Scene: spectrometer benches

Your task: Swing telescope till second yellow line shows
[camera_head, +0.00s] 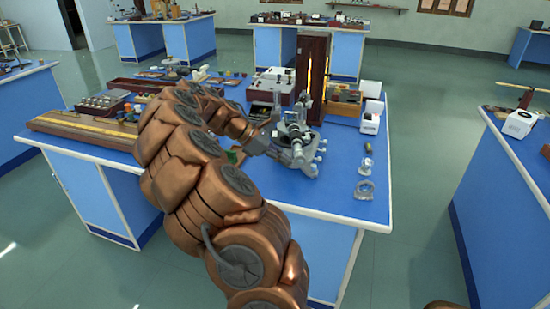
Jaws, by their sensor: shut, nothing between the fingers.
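The spectrometer (293,128), a grey metal instrument with a round base and several pale knobs, stands on the blue bench top (337,190) left of its front right corner. My copper-coloured arm curves over the bench, and my gripper (280,153) is at the near left side of the spectrometer, shut with nothing visible in it. Gripper and instrument are both grey and overlap, so I cannot tell whether they touch. The telescope tube cannot be told apart clearly from the other grey parts. No yellow spectral line view shows.
A tall dark wooden housing (312,62) with a glowing yellow slit stands behind the spectrometer. A white power box (272,86) stands left of it. Glass items (365,190) lie at the right corner. A wooden rail (85,128) lies at the left. Green floor (420,150) is free to the right.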

